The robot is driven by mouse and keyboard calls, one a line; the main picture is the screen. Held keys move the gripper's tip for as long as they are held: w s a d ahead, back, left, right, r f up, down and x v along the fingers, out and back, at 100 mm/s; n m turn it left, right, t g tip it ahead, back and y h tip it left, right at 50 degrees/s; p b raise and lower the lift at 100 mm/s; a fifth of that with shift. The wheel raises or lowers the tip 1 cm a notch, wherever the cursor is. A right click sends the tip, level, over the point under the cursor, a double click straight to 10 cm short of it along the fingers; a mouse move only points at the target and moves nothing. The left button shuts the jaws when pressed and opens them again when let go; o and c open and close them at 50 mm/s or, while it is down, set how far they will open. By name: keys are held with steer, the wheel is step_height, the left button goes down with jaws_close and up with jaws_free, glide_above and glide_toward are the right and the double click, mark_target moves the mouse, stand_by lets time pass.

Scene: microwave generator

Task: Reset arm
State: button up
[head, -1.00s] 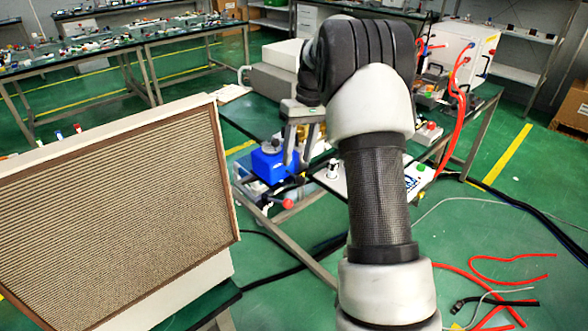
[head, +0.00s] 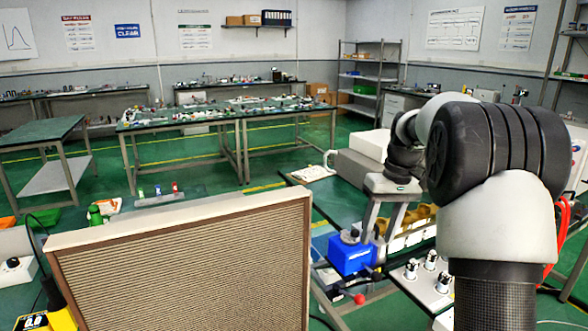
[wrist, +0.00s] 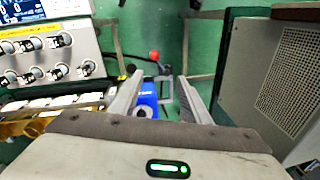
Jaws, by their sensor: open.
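My gripper (head: 380,222) hangs pointing down in the head view, to the left of my bent arm. Its two fingers are apart, and nothing shows between them. A blue box (head: 351,254) with a dark knob on top stands by the fingertips. In the wrist view the fingers of my gripper (wrist: 160,95) are also spread. The blue box (wrist: 147,100) shows beyond them, partly covered by the left finger. I cannot tell whether the fingers touch the box.
A large panel with a ribbed face (head: 190,265) stands at the front left. A panel with knobs (head: 428,285) lies right of the blue box. A red ball-ended lever (head: 360,299) sticks out below. Long green tables (head: 200,125) stand behind, with green floor between.

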steer(key=s+a+r+t+h, duration=0.1)
steer(key=s+a+r+t, duration=0.1)
steer(key=s+a+r, duration=0.45)
steer(key=s+a+m+t, duration=0.2)
steer(key=s+a+t, duration=0.1)
steer(key=s, duration=2)
step_height(320, 180, up, 14)
steer(key=p, duration=1.5)
steer(key=shift+r+h, duration=0.2)
steer(key=shift+h, duration=0.2)
